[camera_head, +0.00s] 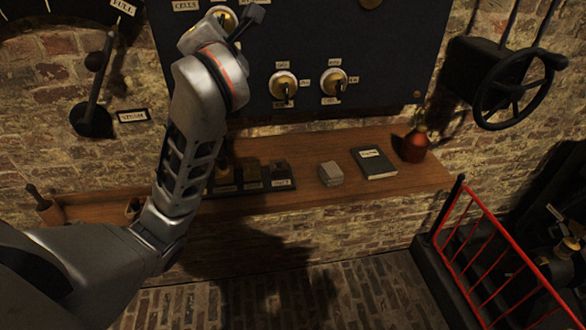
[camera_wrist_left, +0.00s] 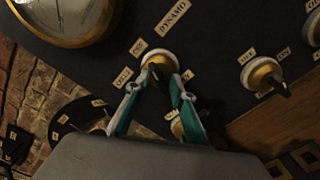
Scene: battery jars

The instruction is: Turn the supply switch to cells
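The supply switch (camera_wrist_left: 158,60) is a brass and white round knob on the dark panel. In the left wrist view, labels reading OFF and DYNAMO and a third, blurred one stand around it. In the head view the switch (camera_head: 224,16) is at the top, partly hidden by my arm, with a CELLS label (camera_head: 186,5) to its left. My left gripper (camera_wrist_left: 160,80) is at the switch, its teal-lined fingers on either side of the dark handle, with a gap between the tips. Contact with the handle and where it points are unclear. My right gripper is in no view.
Two similar switches (camera_head: 284,84) (camera_head: 334,82) sit lower right on the panel. Below, a wooden shelf (camera_head: 310,200) holds small blocks, a dark book (camera_head: 373,163) and a red flask (camera_head: 412,145). A handwheel (camera_head: 513,88) is at right, above a red railing (camera_head: 490,240).

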